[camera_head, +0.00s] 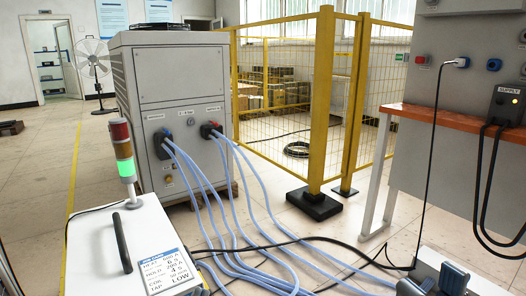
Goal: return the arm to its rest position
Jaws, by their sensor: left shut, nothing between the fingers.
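Neither of my grippers can be made out in the head view, and no arm of mine is clearly visible. A white cabinet (155,240) with a dark handle (122,243) and a printed or lit panel (168,272) stands at the lower left. A signal tower (124,160) rises beside it, with its green section lit. Grey-blue blocks (440,278) are cut off by the bottom edge at the lower right, and I cannot tell what they belong to.
A large grey unit (180,85) stands behind the cabinet. Several pale blue hoses (235,235) run from it across the floor, with black cables among them. A yellow fence (322,100) stands mid-view. An orange-edged bench (440,118) with a grey control panel (480,60) is at right.

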